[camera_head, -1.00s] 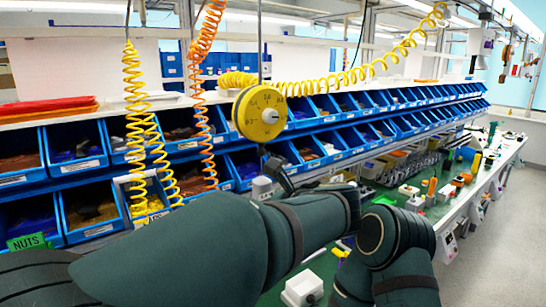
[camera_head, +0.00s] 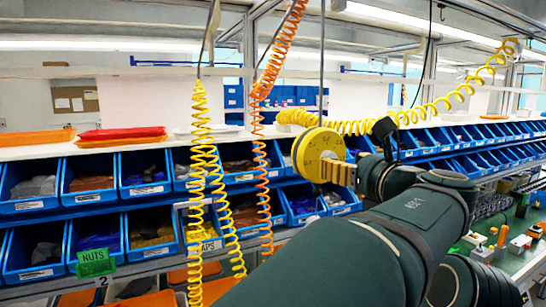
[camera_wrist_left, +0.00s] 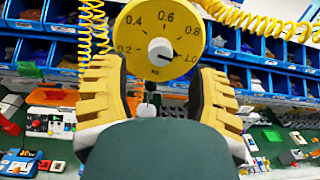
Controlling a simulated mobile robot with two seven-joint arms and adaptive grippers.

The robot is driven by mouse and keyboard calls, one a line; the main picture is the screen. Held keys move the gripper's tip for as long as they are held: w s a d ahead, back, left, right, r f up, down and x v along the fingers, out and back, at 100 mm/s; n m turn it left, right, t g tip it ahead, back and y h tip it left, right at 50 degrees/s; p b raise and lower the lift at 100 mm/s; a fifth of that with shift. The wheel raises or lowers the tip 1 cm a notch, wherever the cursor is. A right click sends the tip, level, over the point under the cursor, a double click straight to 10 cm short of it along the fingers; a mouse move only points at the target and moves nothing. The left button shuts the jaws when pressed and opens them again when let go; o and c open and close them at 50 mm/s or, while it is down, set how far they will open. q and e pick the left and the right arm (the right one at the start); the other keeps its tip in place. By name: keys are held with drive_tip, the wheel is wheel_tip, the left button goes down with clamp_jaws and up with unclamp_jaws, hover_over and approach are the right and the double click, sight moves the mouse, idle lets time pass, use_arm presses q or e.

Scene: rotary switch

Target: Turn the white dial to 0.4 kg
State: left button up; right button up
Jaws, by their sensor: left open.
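A round yellow gauge (camera_head: 308,150) hangs at the end of a pole in the head view. In the left wrist view its face (camera_wrist_left: 160,22) shows marks from 0.2 to 1.0. The small white dial (camera_wrist_left: 161,50) sits at its centre, with a dark pointer toward about 1.0. My left gripper (camera_head: 338,173) is just right of the gauge in the head view. In the left wrist view my left gripper (camera_wrist_left: 160,85) is open, its yellow fingers apart on either side below the dial, with nothing between them. My right gripper is not in view.
Rows of blue bins (camera_head: 90,180) stand behind the gauge. Coiled yellow (camera_head: 203,150) and orange (camera_head: 258,150) hoses hang left of it. A green workbench (camera_head: 520,225) with small parts is at the lower right.

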use_arm(q)
drive_tip(key=shift+x, duration=2.1)
clamp_jaws()
